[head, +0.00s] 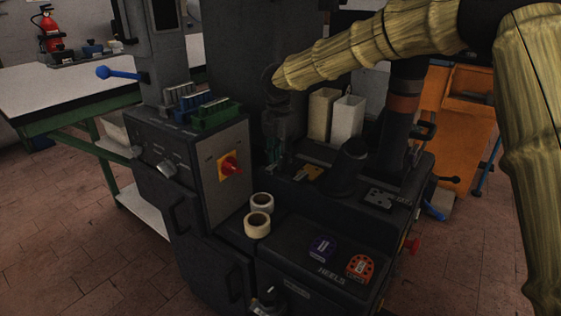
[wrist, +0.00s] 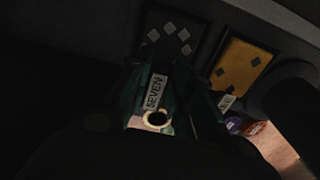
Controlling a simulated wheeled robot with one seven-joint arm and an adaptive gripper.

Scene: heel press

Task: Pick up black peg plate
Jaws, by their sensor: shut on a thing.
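The black peg plate (wrist: 172,32), dark with light diamond marks, lies in the upper middle of the wrist view, in or just over its recess. My gripper (wrist: 168,68) is shut on it, with a finger on either side of its near end; the exact contact is dark. In the head view my gripper (head: 277,152) points down at the left end of the machine's rear shelf, and the plate is mostly hidden there. I cannot tell whether it is lifted.
A yellow plate (wrist: 243,66) lies to its right, also in the head view (head: 304,172). A dark post (head: 348,168) and upright bins (head: 346,119) stand close by. Tape rolls (head: 257,224), a purple disc (head: 321,246) and an orange disc (head: 360,267) lie on the lower shelf.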

